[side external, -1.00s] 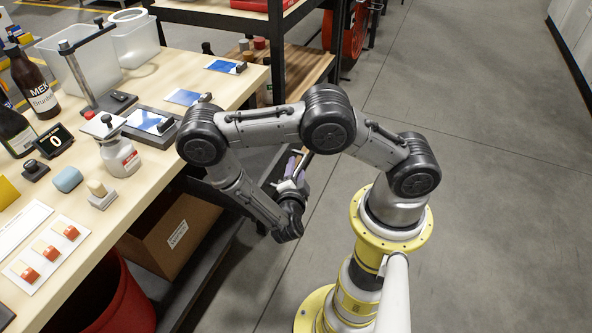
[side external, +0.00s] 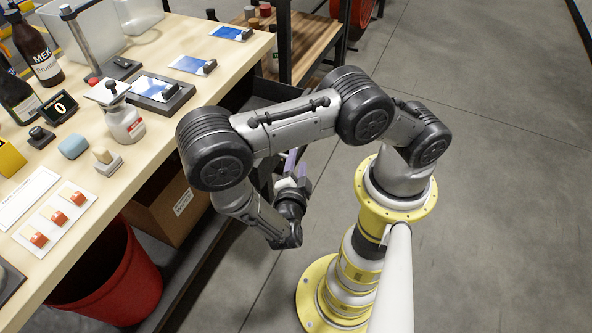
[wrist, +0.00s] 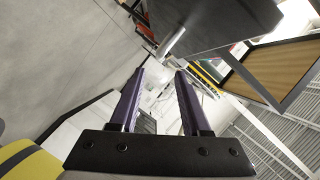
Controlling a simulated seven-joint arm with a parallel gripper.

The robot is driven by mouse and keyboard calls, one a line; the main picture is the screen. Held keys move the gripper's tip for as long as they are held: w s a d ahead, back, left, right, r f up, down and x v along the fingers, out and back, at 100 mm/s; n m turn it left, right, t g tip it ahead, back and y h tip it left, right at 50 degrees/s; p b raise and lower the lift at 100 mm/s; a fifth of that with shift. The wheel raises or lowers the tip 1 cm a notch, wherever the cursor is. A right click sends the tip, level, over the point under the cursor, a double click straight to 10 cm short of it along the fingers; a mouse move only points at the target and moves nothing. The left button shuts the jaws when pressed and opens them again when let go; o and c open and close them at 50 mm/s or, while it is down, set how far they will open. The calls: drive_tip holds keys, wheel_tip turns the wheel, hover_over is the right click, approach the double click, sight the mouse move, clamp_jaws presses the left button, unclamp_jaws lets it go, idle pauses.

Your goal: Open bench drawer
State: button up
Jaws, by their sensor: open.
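The bench drawer (side external: 262,91) is a dark grey box under the bench top, largely hidden behind my arm in the side view. In the wrist view a dark grey panel (wrist: 215,22), seemingly its front, fills the top, with a pale metal bar handle (wrist: 172,41) standing off it. My gripper (side external: 296,158) is low beside the bench, its purple fingers pointing up. In the wrist view my gripper (wrist: 160,72) is open and empty. The handle appears beyond the fingertips, roughly in line with the gap; I see no contact.
A shelf (side external: 300,35) is behind. The floor at right is clear.

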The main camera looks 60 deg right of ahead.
drive_tip(key=v, duration=0.3)
drive_tip(key=shift+a, duration=0.1)
